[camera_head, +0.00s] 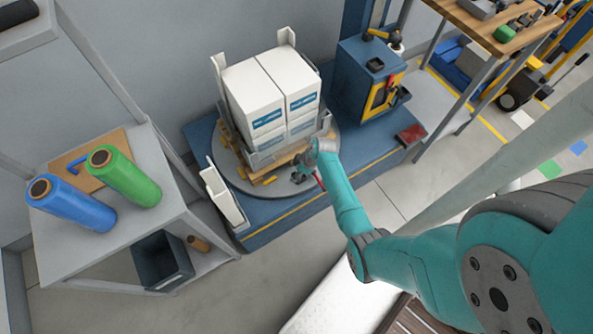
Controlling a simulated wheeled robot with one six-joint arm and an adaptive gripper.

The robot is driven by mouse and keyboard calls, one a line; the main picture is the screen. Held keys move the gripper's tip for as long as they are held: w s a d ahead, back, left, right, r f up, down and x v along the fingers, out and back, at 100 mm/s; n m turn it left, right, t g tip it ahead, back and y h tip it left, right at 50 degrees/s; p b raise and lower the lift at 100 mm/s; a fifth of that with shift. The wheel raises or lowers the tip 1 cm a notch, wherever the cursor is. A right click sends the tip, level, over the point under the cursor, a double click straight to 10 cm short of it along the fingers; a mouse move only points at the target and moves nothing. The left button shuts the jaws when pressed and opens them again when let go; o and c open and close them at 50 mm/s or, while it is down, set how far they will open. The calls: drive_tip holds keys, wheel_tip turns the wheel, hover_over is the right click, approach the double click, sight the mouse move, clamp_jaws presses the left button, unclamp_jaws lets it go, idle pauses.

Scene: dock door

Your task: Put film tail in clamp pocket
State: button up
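My gripper (301,174) is at the end of the teal arm, low at the front right of the loaded pallet, over the turntable (240,184). It is too small and dark to tell whether its fingers are open or shut. A small red piece (320,182) shows beside it. I cannot make out a film tail. A blue film roll (75,205) and a green film roll (128,180) lie on the grey table at left. A pale, narrow, open-topped holder (224,198) stands at the turntable's left edge; I cannot tell whether it is the clamp pocket.
White cartons (268,92) are stacked on a wooden pallet (238,150) between grey uprights. A blue machine cabinet (368,80) stands behind right. The grey table (70,255) has a dark bin (163,262) below. Floor between table and platform is clear.

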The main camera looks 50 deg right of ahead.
drive_tip(key=shift+r, duration=0.1)
drive_tip(key=v, duration=1.2)
drive_tip(key=s+a+r+m+t+h, duration=0.1)
drive_tip(key=s+a+m+t+h, duration=0.25)
drive_tip(key=s+a, duration=1.15)
drive_tip(key=s+a+r+t, duration=0.2)
drive_tip(key=s+r, duration=0.2)
drive_tip(key=r, duration=0.5)
drive_tip(key=s+a+r+m+t+y, duration=0.1)
drive_tip(key=s+a+r+t, duration=0.2)
drive_tip(key=r, duration=0.7)
drive_tip(key=s+a+r+m+t, duration=0.1)
drive_tip(key=s+a+r+t, duration=0.1)
drive_tip(key=s+r, duration=0.4)
wheel_tip(320, 180, up, 4)
drive_tip(key=shift+s+a, duration=0.35)
drive_tip(key=shift+a, duration=0.25)
